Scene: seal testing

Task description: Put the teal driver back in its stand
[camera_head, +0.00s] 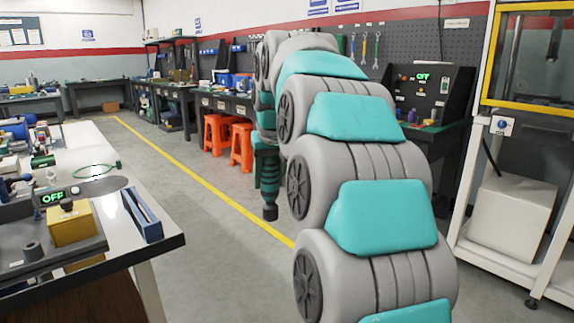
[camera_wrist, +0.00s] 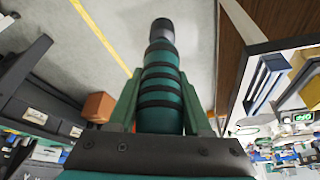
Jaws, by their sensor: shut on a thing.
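The teal driver (camera_head: 268,178) hangs upright below my gripper (camera_head: 265,150) in the head view, its dark tip pointing down above the floor. In the wrist view my gripper (camera_wrist: 160,82) is shut on the teal driver (camera_wrist: 161,95), with a finger on each side of its black-ringed body. The driver's upper end is hidden by the gripper. I cannot pick out its stand for certain. A blue trough-like holder (camera_head: 146,215) lies on the near corner of the left workbench, well apart from the driver.
The left workbench (camera_head: 130,183) also carries a yellow block (camera_head: 71,224), a green cable loop (camera_head: 97,170) and a display reading OFF (camera_head: 52,198). Orange stools (camera_head: 222,135) stand behind my arm. A caged machine (camera_head: 500,130) stands at right. The floor between is clear.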

